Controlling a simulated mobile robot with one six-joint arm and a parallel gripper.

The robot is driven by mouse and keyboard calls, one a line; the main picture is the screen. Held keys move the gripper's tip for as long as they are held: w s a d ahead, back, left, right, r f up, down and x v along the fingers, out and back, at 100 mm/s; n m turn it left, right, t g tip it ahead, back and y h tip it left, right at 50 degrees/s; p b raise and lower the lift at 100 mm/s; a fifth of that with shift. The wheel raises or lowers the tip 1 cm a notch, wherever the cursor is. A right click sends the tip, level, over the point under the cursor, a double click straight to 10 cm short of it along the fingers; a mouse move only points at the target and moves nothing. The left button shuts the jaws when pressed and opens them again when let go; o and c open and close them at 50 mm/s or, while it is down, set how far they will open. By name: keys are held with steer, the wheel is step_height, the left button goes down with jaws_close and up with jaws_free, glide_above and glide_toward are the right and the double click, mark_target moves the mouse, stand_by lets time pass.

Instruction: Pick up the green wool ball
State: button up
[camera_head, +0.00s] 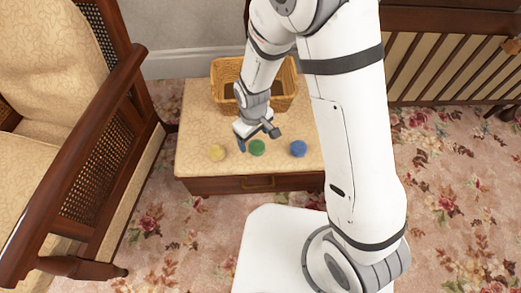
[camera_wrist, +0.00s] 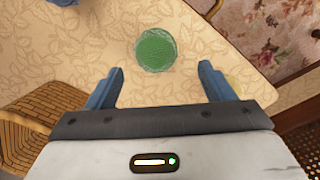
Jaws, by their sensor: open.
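The green wool ball (camera_head: 257,148) lies on the patterned top of a small wooden table (camera_head: 205,120), between a yellow ball (camera_head: 217,152) and a blue ball (camera_head: 298,149). In the wrist view the green wool ball (camera_wrist: 156,50) shows whole, beyond the fingertips and between their lines. My gripper (camera_wrist: 160,72) is open, with nothing between its blue fingers. In the head view my gripper (camera_head: 257,139) is just above and behind the green ball. The exact height gap cannot be told.
A wicker basket (camera_head: 228,70) stands at the back of the table, partly behind my arm. An armchair (camera_head: 75,150) stands close on the left. A slatted wooden piece (camera_head: 440,60) is at the back right. Floral carpet surrounds the table.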

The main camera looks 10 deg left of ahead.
mark_target(259, 145)
steer(key=f+b, duration=0.1)
steer(key=f, duration=0.2)
steer(key=d+f+b, duration=0.1)
steer(key=f+b, duration=0.1)
steer(key=f, duration=0.1)
steer(key=shift+d+f, duration=0.2)
steer(key=shift+f, duration=0.05)
steer(key=shift+r, duration=0.1)
steer(key=c, duration=1.1)
